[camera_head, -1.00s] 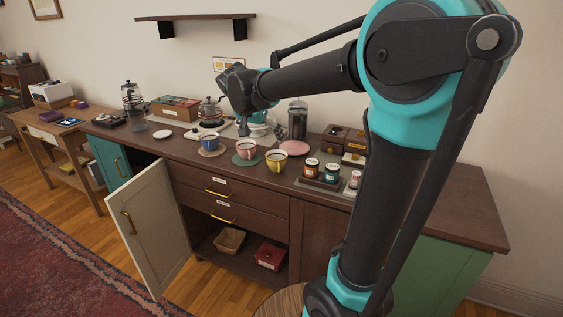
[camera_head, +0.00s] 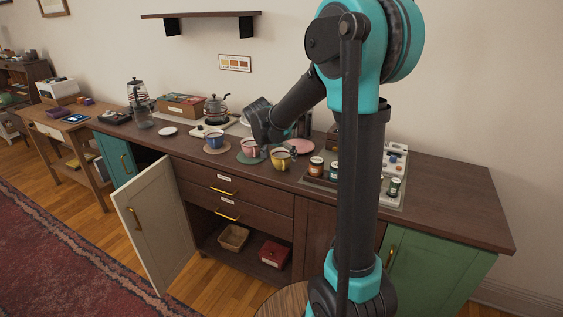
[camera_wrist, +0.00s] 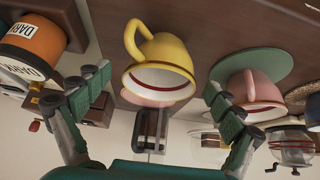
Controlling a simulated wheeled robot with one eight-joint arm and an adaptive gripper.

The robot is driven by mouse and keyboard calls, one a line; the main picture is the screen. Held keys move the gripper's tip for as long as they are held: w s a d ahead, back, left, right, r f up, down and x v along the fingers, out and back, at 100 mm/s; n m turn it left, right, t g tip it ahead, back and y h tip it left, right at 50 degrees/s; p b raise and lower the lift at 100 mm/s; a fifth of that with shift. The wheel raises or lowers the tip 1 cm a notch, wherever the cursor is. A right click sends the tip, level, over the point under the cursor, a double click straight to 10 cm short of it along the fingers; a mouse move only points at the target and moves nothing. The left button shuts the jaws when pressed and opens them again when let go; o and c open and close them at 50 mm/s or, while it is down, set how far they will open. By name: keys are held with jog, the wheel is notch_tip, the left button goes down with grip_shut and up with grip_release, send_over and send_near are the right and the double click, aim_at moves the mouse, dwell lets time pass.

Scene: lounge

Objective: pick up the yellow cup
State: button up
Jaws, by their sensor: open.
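The yellow cup (camera_head: 280,161) stands upright on the brown counter (camera_head: 440,195), near its front edge, to the right of the pink cup. In the wrist view the yellow cup (camera_wrist: 165,58) appears upside down, its handle at the upper left and its rim facing the camera. My gripper (camera_wrist: 157,85) is open, with one green-padded finger on each side of the view and the yellow cup between and beyond the tips. Nothing is held. In the head view my gripper (camera_head: 268,148) is just behind the cups, its fingers partly hidden.
The pink cup (camera_head: 249,149) on a green coaster is close beside the yellow cup; the blue cup (camera_head: 214,140) stands further left. Labelled jars (camera_head: 316,167) stand to the right. A pink plate (camera_head: 301,146) lies behind. A cabinet door (camera_head: 155,230) hangs open.

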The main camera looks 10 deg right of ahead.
jog(key=shift+w+d+f, duration=0.15)
jog(key=shift+w+f, duration=0.05)
jog(key=shift+f, duration=0.15)
jog(key=c, duration=1.4)
